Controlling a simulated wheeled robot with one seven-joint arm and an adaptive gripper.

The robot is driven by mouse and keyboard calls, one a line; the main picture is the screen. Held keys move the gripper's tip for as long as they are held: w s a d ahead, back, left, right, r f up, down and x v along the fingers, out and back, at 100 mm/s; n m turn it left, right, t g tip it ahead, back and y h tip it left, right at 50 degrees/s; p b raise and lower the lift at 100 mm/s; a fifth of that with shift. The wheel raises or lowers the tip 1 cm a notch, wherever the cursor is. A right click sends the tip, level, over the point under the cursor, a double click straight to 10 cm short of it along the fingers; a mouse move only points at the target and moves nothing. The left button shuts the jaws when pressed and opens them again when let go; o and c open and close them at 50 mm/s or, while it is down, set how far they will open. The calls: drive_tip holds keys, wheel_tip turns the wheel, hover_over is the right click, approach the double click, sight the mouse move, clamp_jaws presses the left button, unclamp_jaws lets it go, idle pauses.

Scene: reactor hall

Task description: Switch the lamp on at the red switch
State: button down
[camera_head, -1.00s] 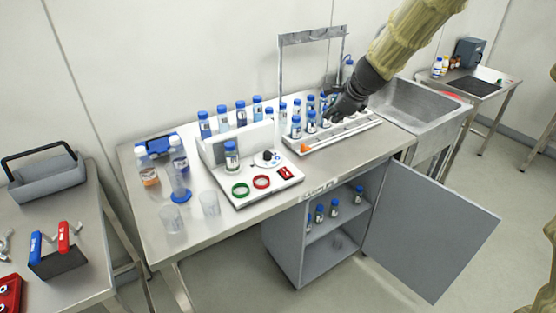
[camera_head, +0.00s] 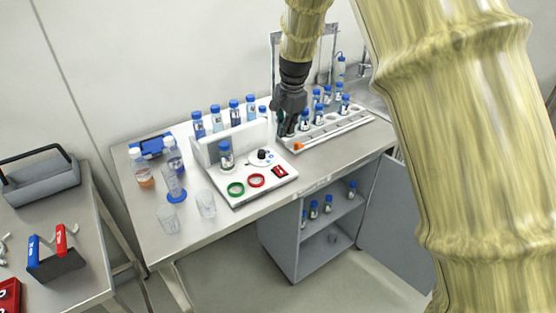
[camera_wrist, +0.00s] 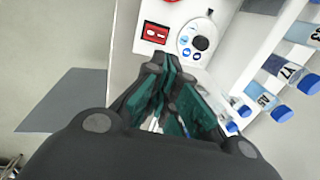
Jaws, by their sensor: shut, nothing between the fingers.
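The red switch (camera_head: 280,171) is a small red block at the right front corner of a white panel (camera_head: 247,193) on the bench. In the wrist view the red switch (camera_wrist: 155,33) shows white marks on its face, just beyond my fingertips. My gripper (camera_head: 284,132) is shut and empty, pointing down above the bench near the panel's right rear side, behind the switch. In the wrist view my gripper (camera_wrist: 160,63) has its fingertips together, apart from the switch in the picture. I cannot tell which thing is the lamp.
A round dial (camera_head: 262,156) is beside the switch, with a green ring (camera_head: 236,189) and a red ring (camera_head: 257,181) on the panel. A vial rack (camera_head: 328,133) stands to the right. Clear beakers (camera_head: 206,204) stand front left. A cabinet (camera_head: 290,246) stands open below.

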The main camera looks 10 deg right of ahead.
sight(281, 166)
drive_tip(key=shift+w+a+f+p, duration=0.25)
drive_tip(key=shift+f+p, duration=0.6)
drive_tip(key=shift+f, duration=1.45)
drive_tip(key=shift+w+a+f+p, duration=0.1)
drive_tip(key=shift+w+f+p, duration=0.55)
drive_tip(key=shift+f, duration=1.7)
drive_tip(key=shift+w+a+f+p, duration=0.15)
drive_tip(key=shift+f+p, duration=0.85)
drive_tip(key=shift+f, duration=1.3)
drive_tip(key=shift+d, duration=0.1)
